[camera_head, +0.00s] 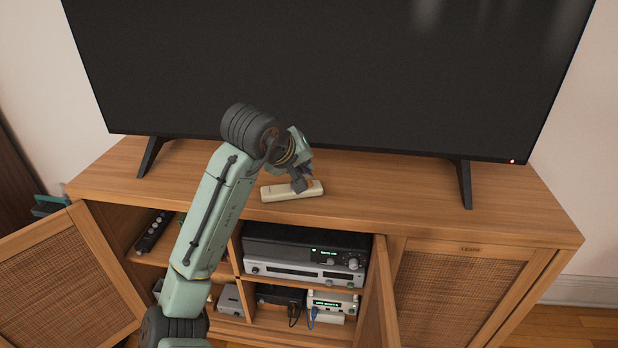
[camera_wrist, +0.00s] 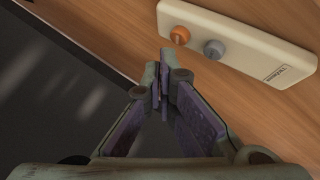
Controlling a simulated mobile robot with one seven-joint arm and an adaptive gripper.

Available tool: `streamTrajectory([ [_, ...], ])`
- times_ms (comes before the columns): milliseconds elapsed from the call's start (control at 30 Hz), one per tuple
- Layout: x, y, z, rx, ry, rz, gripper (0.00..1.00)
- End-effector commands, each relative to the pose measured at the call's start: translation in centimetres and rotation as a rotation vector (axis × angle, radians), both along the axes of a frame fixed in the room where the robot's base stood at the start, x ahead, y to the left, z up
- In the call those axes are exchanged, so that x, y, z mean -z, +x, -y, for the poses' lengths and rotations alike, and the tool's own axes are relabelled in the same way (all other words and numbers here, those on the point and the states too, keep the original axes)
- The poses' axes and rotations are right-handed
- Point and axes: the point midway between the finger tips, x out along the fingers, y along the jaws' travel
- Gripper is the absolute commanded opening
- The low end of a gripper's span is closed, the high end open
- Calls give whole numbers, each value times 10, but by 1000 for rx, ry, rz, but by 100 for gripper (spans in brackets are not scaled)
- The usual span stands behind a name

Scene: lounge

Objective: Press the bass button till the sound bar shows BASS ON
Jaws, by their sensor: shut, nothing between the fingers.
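A cream box-shaped unit (camera_head: 278,193) lies on the cabinet top in front of the television. In the wrist view the same unit (camera_wrist: 250,48) carries an orange button (camera_wrist: 180,35) and a grey button (camera_wrist: 213,49), with small dark lettering at its other end. I cannot read which button is bass. My gripper (camera_head: 302,186) is shut and empty over the unit; in the wrist view its fingertips (camera_wrist: 160,78) appear near the orange button's end. I cannot tell whether they touch. I see no BASS ON text, and cannot tell which thing is the sound bar.
The large television (camera_head: 340,75) stands close behind on two feet. The wooden cabinet top (camera_head: 400,190) is clear to the right. Below, an open door (camera_head: 60,285), a black receiver (camera_head: 285,243) with green display text, a long black device (camera_head: 152,231) and several boxes fill the shelves.

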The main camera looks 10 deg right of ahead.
Motion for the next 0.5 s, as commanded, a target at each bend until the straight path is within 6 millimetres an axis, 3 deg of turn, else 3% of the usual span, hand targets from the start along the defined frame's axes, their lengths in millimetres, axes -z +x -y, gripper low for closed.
streamTrajectory([
  [333,-2,0,0,1,-1,0,0],
  [500,-15,0,0,-1,-1,1,0],
])
